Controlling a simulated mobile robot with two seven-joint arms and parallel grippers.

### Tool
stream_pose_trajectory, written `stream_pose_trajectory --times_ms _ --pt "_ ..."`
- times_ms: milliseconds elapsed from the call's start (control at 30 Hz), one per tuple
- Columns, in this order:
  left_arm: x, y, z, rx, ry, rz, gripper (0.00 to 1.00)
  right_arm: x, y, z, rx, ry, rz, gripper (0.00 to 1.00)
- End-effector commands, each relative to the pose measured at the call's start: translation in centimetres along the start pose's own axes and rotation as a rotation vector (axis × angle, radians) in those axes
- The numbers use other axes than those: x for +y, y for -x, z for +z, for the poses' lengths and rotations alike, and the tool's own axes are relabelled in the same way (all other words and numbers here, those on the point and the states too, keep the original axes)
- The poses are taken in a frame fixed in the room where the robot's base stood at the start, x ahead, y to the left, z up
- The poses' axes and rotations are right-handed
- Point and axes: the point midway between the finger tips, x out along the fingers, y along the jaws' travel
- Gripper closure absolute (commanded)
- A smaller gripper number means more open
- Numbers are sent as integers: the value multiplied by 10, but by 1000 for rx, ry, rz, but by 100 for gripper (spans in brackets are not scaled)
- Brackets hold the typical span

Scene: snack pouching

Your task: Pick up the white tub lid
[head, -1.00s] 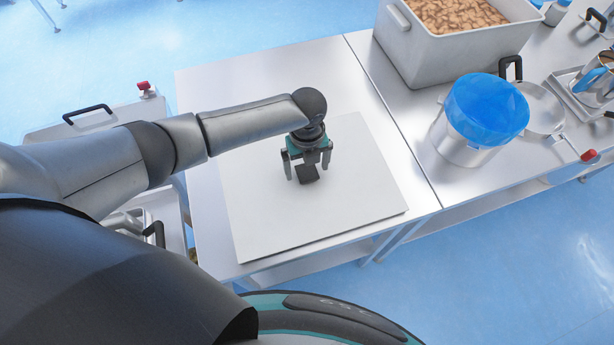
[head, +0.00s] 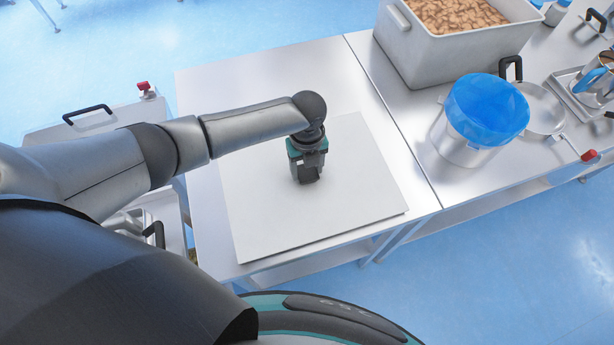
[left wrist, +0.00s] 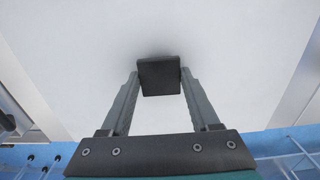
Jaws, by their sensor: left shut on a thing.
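The white tub lid (head: 350,195) is a large flat square panel lying on the steel table in the head view. It fills most of the left wrist view (left wrist: 80,60). A small dark block handle (left wrist: 159,77) stands out from its middle. My left gripper (head: 308,177) points down over the lid's middle, its two fingers closed on the sides of this handle. The gripper partly hides the handle in the head view. The lid looks flat on the table, with no clear gap under it. My right gripper is not in view.
A grey tub (head: 455,58) of brown snack pieces stands at the back right. Nearer are a metal pot with a blue top (head: 485,110) and a round metal lid (head: 543,108). Bare steel table (head: 215,90) surrounds the white lid. A red-knobbed cart (head: 100,122) stands at the left.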

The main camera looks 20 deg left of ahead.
Motion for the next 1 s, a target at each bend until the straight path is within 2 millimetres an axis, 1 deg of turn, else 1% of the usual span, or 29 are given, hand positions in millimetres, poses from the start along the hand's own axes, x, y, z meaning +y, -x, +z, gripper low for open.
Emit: stream_pose_trajectory --times_ms 33,200,233,800,1000 --pt "0 0 0 0 0 0 79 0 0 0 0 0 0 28" --pt "0 0 0 0 0 0 98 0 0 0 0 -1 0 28" --pt "0 0 0 0 0 0 100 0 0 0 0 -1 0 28" --pt "0 1 1 -1 1 -1 100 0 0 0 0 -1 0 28" --pt "-1 11 1 -2 0 -3 100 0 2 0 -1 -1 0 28"
